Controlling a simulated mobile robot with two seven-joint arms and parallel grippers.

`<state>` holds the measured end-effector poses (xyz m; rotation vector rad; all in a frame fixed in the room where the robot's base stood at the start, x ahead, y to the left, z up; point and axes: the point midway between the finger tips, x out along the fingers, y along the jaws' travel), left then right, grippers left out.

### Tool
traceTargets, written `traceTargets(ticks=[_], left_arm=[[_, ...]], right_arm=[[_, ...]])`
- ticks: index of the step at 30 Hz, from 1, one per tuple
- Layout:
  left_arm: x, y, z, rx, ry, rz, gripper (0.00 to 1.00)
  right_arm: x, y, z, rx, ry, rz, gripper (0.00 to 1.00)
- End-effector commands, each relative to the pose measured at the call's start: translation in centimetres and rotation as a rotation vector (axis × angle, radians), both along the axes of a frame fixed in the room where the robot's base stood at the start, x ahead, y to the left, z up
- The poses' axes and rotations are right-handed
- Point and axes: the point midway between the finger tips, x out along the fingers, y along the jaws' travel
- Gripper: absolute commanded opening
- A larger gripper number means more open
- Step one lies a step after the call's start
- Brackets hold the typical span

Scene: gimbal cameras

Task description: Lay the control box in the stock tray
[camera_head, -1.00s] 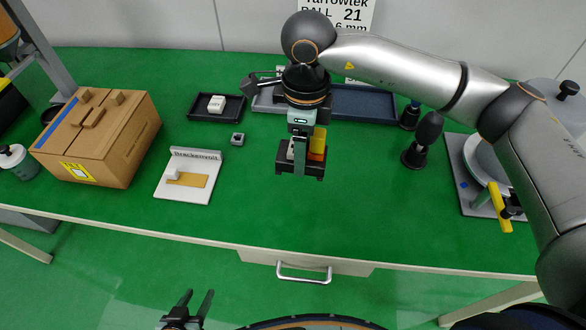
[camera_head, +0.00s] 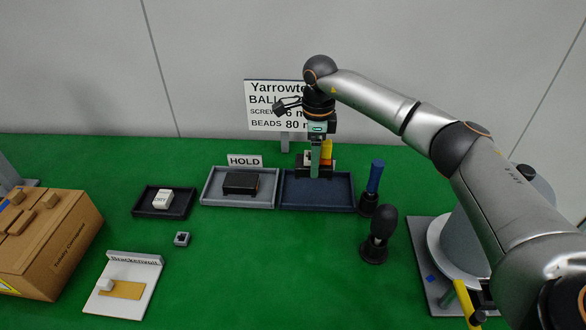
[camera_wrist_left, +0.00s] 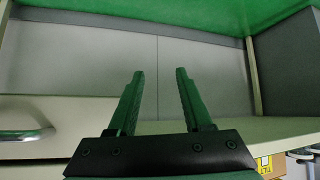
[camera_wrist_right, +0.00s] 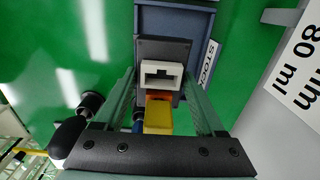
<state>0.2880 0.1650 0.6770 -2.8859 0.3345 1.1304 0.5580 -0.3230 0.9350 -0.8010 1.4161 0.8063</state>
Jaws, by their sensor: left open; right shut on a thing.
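The control box (camera_head: 327,164) is dark, with a white socket piece and a yellow-orange block on it; these show closer in the right wrist view (camera_wrist_right: 160,46). My right gripper (camera_head: 316,170) points down and is shut on it. The box overlaps the back part of the navy stock tray (camera_head: 318,206) in the head view. I cannot tell whether it touches the tray. The tray and its STOCK label (camera_wrist_right: 208,62) show partly behind the box in the right wrist view. My left gripper (camera_wrist_left: 160,76) is open and empty, low in front of the bench, outside the head view.
Left of the stock tray, a grey HOLD tray (camera_head: 238,203) holds a black box (camera_head: 240,183). A small black tray (camera_head: 150,212) holds a white block. A blue-handled tool (camera_head: 374,182) and a black knob-shaped object (camera_head: 380,228) stand close on the right.

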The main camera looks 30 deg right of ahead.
Motion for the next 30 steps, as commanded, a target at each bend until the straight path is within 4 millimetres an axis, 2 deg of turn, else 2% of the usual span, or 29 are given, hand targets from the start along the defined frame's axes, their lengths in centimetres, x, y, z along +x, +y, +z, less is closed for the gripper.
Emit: traceTargets(ticks=[3,6,16,20,30], left_arm=[[0.0,0.0,0.0,0.000,0.000,0.000,0.50],[0.0,0.0,0.0,0.000,0.000,0.000,0.50],[0.0,0.0,0.0,0.000,0.001,0.000,0.50],[0.0,0.1,0.7,0.000,-0.002,0.001,0.50],[-0.2,-0.1,-1.5,0.000,0.015,-0.004,0.50]], right_arm=[[0.2,-1.5,0.0,-0.002,-0.001,-0.009,0.08],[0.3,-2.0,-0.1,-0.002,-0.002,-0.011,0.08],[0.3,-2.1,-0.1,-0.002,-0.002,-0.010,0.08],[0.3,-2.1,0.1,-0.003,-0.002,-0.011,0.08],[0.2,-2.1,-3.9,-0.003,-0.001,-0.011,0.08]])
